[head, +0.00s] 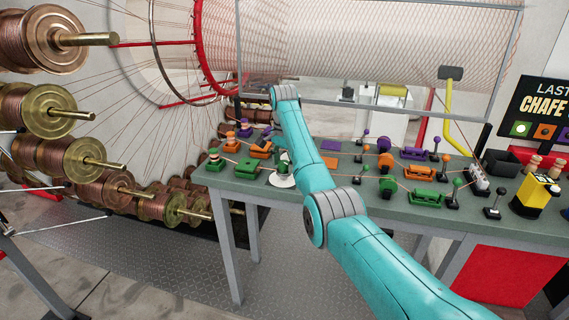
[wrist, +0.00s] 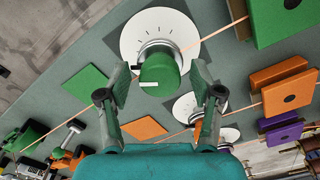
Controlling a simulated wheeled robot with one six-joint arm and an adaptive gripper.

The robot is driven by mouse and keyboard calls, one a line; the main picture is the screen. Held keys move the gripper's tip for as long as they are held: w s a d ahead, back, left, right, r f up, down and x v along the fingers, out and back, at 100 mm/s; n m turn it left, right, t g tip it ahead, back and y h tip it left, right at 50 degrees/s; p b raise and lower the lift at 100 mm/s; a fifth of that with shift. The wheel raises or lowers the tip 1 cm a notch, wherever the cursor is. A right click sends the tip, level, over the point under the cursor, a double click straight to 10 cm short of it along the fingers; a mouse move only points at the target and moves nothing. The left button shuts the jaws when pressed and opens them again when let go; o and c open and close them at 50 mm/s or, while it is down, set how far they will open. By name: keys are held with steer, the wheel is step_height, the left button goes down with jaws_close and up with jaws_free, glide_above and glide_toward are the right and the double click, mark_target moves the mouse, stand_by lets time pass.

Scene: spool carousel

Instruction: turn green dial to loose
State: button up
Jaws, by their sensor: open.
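The green dial (wrist: 160,72) is a round knob on a white disc (wrist: 140,28) with short dark tick marks. A white line on the knob points to the left in the wrist view. No word for loose can be read. My gripper (wrist: 159,80) is open, with one finger on the left and one on the right of the knob. Gaps show between both fingers and the knob, so it is not held. In the head view the white disc (head: 282,182) lies on the table's left part, and my arm and gripper partly hide the dial.
The green table (head: 330,217) carries several green, orange and purple blocks and levers. Two more white dial discs (wrist: 188,106) sit close to the right finger in the wrist view. Thin copper wires cross near the dial. Copper spools (head: 40,112) stand at the left.

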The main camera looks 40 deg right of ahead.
steer(key=c, duration=1.1)
steer(key=shift+c, duration=0.2)
steer(key=shift+n, duration=0.3)
steer(key=n, duration=1)
steer(key=shift+n, duration=0.4)
steer(key=n, duration=1.2)
steer(key=shift+n, duration=0.4)
